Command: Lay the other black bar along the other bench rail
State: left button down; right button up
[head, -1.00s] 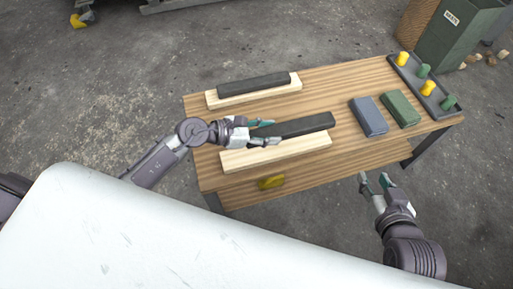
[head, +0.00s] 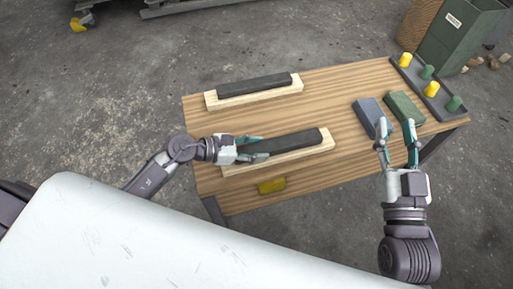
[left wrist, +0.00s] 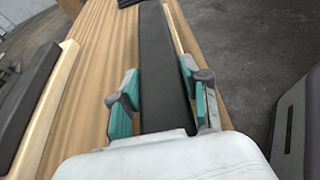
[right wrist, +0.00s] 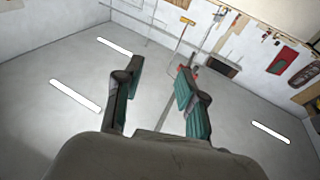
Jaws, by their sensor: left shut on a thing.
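One black bar (head: 254,87) lies along the far pale wooden rail (head: 297,90) on the bench. The other black bar (head: 295,142) is at the near pale rail (head: 310,152), lined up with it and over its top. Whether it rests fully on the rail is hard to tell. My left gripper (head: 266,149) is shut on the near bar at its left end. In the left wrist view the bar (left wrist: 163,70) runs lengthwise between the fingers. My right gripper (head: 397,138) is open and empty, over the bench's front right edge.
A blue-grey block (head: 371,117) and a green block (head: 405,108) lie right of the rails, close to my right gripper. A dark tray (head: 445,104) with yellow and green pegs stands at the right end. A yellow piece (head: 271,186) lies near the front edge.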

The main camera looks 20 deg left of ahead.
pick_arm(q)
jog(key=c, duration=0.6)
grip_release()
jog(key=shift+o, duration=0.2)
